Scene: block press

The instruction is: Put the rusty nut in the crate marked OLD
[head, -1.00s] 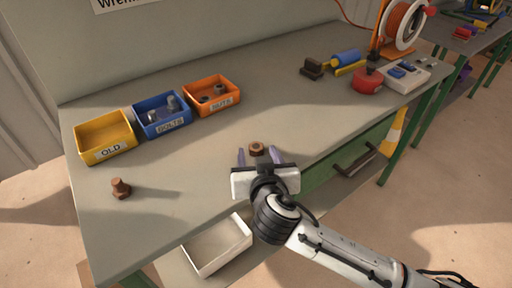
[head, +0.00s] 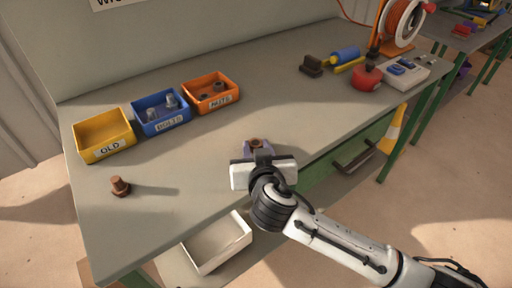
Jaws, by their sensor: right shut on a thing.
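The rusty nut (head: 256,143) is on the grey bench near its front edge, between the fingers of my right gripper (head: 257,147). The gripper is shut on it, and its body hides part of the nut. I cannot tell whether the nut touches the bench. The yellow crate marked OLD (head: 107,152) stands at the left of the bench and looks empty. My left gripper is not in view.
A blue crate marked BOLTS (head: 164,125) holds bolts, and an orange crate marked NUTS (head: 218,105) holds nuts. A rusty bolt (head: 120,187) stands at the front left. A white tray (head: 217,246) sits below the bench edge. The bench middle is clear.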

